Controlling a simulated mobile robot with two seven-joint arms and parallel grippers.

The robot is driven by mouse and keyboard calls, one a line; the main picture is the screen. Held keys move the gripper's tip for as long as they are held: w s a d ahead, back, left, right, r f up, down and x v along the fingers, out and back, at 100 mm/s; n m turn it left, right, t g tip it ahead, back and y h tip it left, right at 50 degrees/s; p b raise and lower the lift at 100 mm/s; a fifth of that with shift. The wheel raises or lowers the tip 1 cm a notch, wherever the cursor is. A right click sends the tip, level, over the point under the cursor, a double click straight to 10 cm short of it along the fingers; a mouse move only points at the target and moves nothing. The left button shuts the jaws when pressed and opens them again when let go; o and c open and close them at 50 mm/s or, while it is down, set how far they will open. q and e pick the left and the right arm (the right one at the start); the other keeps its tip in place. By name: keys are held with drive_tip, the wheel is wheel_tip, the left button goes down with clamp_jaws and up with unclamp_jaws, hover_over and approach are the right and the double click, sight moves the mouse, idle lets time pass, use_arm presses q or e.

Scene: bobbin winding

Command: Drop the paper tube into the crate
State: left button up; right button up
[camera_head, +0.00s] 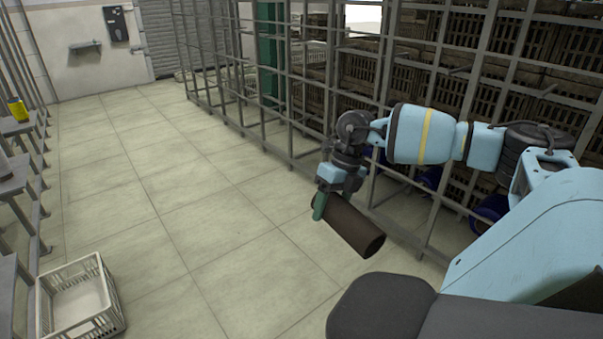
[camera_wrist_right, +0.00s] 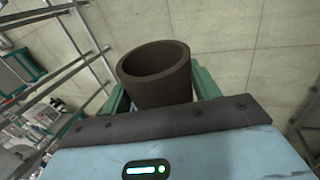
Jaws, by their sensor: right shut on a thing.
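The paper tube (camera_head: 352,228) is a dark brown hollow cylinder, held tilted in the air above the tiled floor in the head view. My right gripper (camera_head: 319,206) is shut on it near its upper left end. In the right wrist view the tube (camera_wrist_right: 156,76) shows its open round end between the green fingers of my right gripper (camera_wrist_right: 160,92). The crate (camera_head: 112,308) is a white slatted plastic box on the floor at the lower left of the head view, well apart from the tube. Its visible inside looks empty. My left gripper is not in view.
A metal rack (camera_head: 290,150) with dark crates runs along the right side, close to my right arm. Grey benches (camera_head: 15,185) line the left edge, with a yellow object (camera_head: 18,109) on one. The tiled floor (camera_head: 180,190) between them is clear.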

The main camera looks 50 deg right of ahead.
drive_tip(key=w+a+f+n+g+h, duration=0.1)
drive_tip(key=w+a+f+n+g, duration=0.15)
drive_tip(key=a+n, duration=0.75)
drive_tip(key=w+a+f+n+g+h, duration=0.1)
drive_tip(key=w+a+f+n+g, duration=0.15)
drive_tip(key=a+n, duration=0.8)
drive_tip(key=a+r+n+t+h, duration=0.2)
drive_tip(key=a+r+n, duration=0.1)
drive_tip(key=a+n, duration=0.6)
drive_tip(key=s+a+r+n+t+h, duration=0.1)
drive_tip(key=a+r+n+t+h, duration=0.1)
drive_tip(key=a+n, duration=0.7)
drive_tip(key=a+r+h, duration=0.1)
drive_tip(key=a, duration=0.4)
drive_tip(key=shift+s+a+r, duration=0.15)
drive_tip(key=shift+s+r, duration=0.05)
drive_tip(key=shift+r, duration=0.15)
